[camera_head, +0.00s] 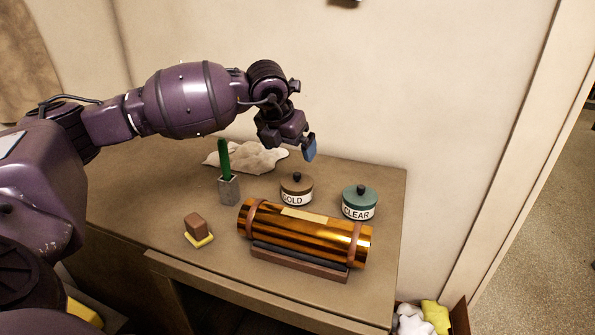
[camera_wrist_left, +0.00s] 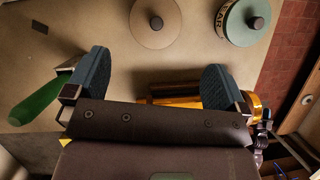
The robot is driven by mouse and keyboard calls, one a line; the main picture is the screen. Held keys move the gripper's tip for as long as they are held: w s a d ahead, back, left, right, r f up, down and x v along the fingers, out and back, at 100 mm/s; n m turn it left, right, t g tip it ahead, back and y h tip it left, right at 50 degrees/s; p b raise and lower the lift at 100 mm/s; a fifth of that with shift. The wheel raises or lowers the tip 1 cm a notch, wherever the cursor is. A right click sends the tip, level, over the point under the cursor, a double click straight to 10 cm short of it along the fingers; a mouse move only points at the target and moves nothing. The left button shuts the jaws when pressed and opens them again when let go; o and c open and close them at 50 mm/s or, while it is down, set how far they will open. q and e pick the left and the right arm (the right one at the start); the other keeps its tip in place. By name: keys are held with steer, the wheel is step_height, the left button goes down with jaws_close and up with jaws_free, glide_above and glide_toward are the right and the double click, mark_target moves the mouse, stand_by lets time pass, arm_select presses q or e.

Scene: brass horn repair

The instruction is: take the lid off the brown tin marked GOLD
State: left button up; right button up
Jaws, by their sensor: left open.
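The brown tin marked GOLD (camera_head: 296,196) stands upright on the table, with its brown lid (camera_head: 297,183) and dark knob on top. In the left wrist view the brown lid (camera_wrist_left: 155,22) shows from above at the top of the picture, its knob near the middle. My left gripper (camera_head: 306,150) is above and behind the tin in the head view, clear of it. In the left wrist view its two blue-grey finger pads (camera_wrist_left: 155,82) are wide apart, with nothing between them. My right gripper is not in view.
A green-lidded tin marked CLEAR (camera_head: 360,202) stands right of the brown tin. A shiny brass tube (camera_head: 305,233) lies on a cradle in front. A green-handled tool in a grey holder (camera_head: 229,188), a brown block (camera_head: 196,224) and a pale cloth (camera_head: 245,157) are to the left.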

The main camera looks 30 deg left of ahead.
arm_select(q)
glide_above(297, 173)
steer(key=s, duration=0.2)
steer(key=f, duration=0.4)
steer(key=shift+d+f+p, duration=0.2)
steer(key=shift+f+p, duration=0.05)
steer(key=shift+p, duration=0.05)
steer(key=p+x, duration=0.1)
steer(key=x, duration=0.3)
steer(key=shift+a+f, duration=0.15)
steer(key=shift+f, duration=0.15)
steer(key=shift+w+f, duration=0.2)
steer(key=shift+f, duration=0.35)
steer(key=shift+c, duration=0.2)
steer(key=c, duration=0.6)
